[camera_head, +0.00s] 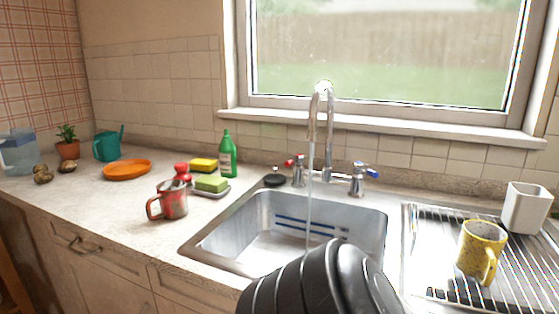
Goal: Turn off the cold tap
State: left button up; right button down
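The cold tap (358,180) is the chrome one with blue marks on its handle, right of the spout behind the sink. The hot tap (298,172), with red marks, is left of the spout. The tall curved chrome spout (328,120) stands between them. A thin stream of water (309,200) runs from it into the metal sink (370,225). A black ribbed link of my arm covers the sink's front edge. Neither of my grippers shows, so I cannot see whether they are open.
A wire drying rack (420,245) with a yellow mug (480,250) and white holder (526,207) is right of the sink. A red mug (171,200), sponge (211,184) and green bottle (227,158) stand left. The window sill (400,129) is behind; space above the taps is clear.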

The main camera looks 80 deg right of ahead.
aim_at(358, 167)
jog(key=k, duration=0.55)
jog(key=z, duration=0.95)
